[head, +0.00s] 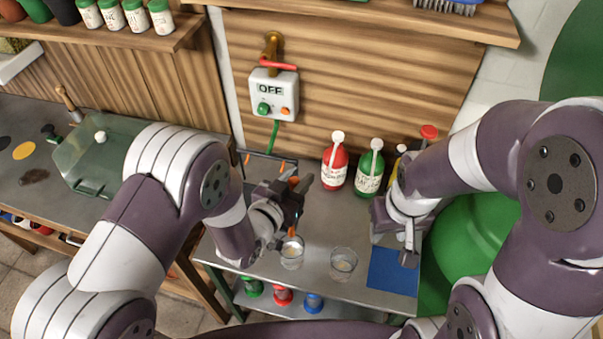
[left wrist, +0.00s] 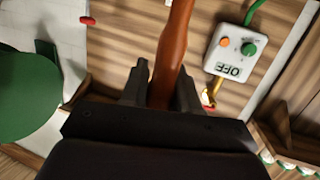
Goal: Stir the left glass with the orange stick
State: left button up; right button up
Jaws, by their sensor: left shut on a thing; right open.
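My left gripper (head: 294,205) is shut on the orange stick (left wrist: 173,45), which stands out from between the fingers in the left wrist view. In the head view a short piece of the stick (head: 293,229) shows below the gripper, pointing down at the mouth of the left glass (head: 291,256). I cannot tell how far its tip reaches into the glass. The left glass is clear and upright, with something pale low inside. The right glass (head: 343,265) stands to its right and looks alike. My right gripper (head: 408,252) is open and empty above the blue mat.
The metal table carries a blue mat (head: 391,282), a red bottle (head: 335,168) and a green bottle (head: 370,173) behind the glasses. A switch box (head: 273,95) reading OFF hangs on the wall. Colored items stand on a shelf below. A green round object (head: 470,235) is at right.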

pick_arm(q)
jog(key=shift+a+f+b, duration=0.15)
jog(key=shift+f+b, duration=0.15)
jog(key=shift+f, duration=0.2)
jog(key=shift+f+b, duration=0.35)
jog(key=shift+f, duration=0.05)
notch_tip(320, 180, down, 11)
jog(key=b, duration=0.9)
jog(key=shift+s+b, duration=0.2)
jog(key=shift+b, duration=0.2)
jog(key=shift+f, duration=0.1)
